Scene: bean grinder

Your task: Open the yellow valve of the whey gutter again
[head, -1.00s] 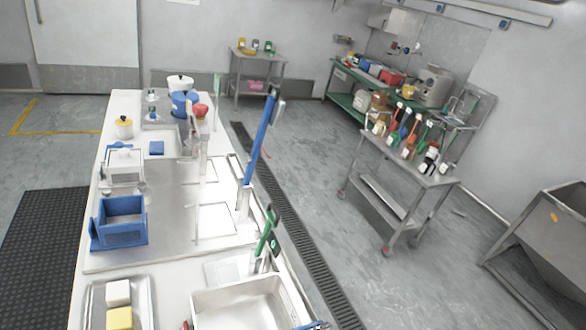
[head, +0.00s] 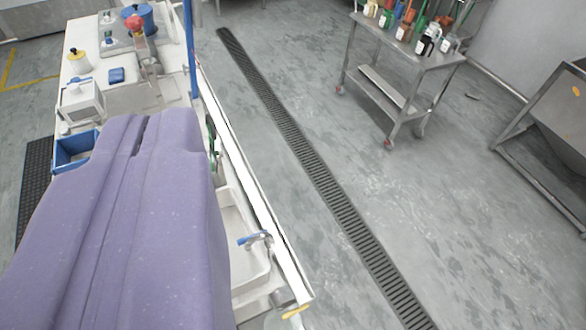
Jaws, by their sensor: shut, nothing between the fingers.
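The yellow valve handle (head: 296,311) is small and shows at the bottom of the view, by the near end of the table's right edge. It lies roughly crosswise to that edge. The long white strip that looks like the whey gutter (head: 252,205) runs along this edge, ending near the yellow handle. My purple gripper (head: 141,130) fills the lower left, over the table, left of and apart from the valve. It is shut with nothing held. It hides much of the tabletop.
A blue-handled tap (head: 254,239) stands over a white basin (head: 240,205) close to the gutter. A blue box (head: 74,150) is partly hidden by my gripper. A floor drain (head: 310,165) runs alongside the table. A steel cart (head: 405,62) stands farther right, with open floor between.

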